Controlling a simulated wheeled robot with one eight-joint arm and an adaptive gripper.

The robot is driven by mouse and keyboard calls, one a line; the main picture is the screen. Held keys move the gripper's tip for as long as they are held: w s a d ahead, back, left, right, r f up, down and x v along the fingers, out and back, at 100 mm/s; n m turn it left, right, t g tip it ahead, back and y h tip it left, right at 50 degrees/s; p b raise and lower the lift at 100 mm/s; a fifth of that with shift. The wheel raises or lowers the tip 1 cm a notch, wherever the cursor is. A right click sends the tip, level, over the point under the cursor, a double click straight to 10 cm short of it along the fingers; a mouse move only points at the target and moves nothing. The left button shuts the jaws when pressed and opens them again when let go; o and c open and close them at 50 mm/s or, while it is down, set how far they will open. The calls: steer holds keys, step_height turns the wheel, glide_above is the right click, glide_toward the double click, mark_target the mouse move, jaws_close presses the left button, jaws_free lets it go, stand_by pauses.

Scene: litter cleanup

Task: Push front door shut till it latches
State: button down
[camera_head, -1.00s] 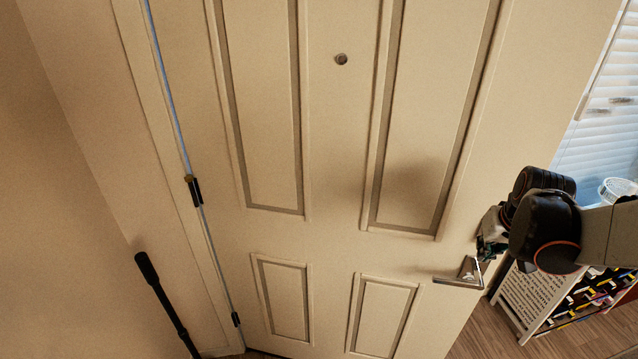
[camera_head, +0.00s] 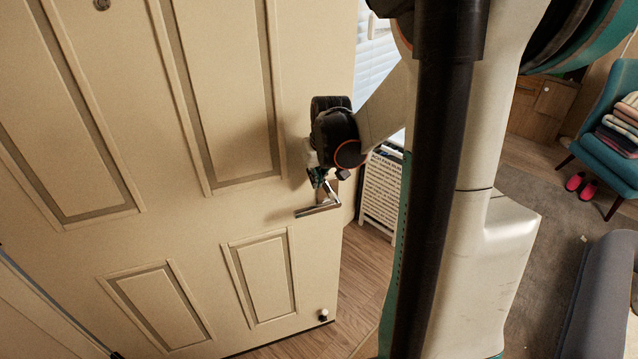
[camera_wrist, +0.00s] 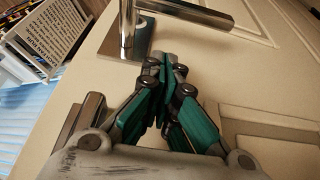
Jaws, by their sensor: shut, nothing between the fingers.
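The front door (camera_head: 225,200) is a cream panelled door. It stands open in the head view, its free edge on the right with a gap to the room beyond. Its metal lever handle (camera_head: 318,208) is near that edge. It also shows in the wrist view (camera_wrist: 127,30). My gripper (camera_head: 318,182) is at the door's face, just above the handle in the head view. In the wrist view, its green fingers (camera_wrist: 166,62) are closed together beside the handle's base. Nothing is between them. I cannot tell whether the tips touch the door.
A white rack with printed text (camera_head: 384,190) stands beyond the door's free edge. A small door stop (camera_head: 323,315) is low on the door. To the right are a teal chair (camera_head: 610,120), pink shoes (camera_head: 581,186) and a grey sofa (camera_head: 603,300). My own arm and column block the middle right.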

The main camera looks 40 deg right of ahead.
steer(key=shift+w+d, duration=0.1)
steer(key=shift+w, duration=0.2)
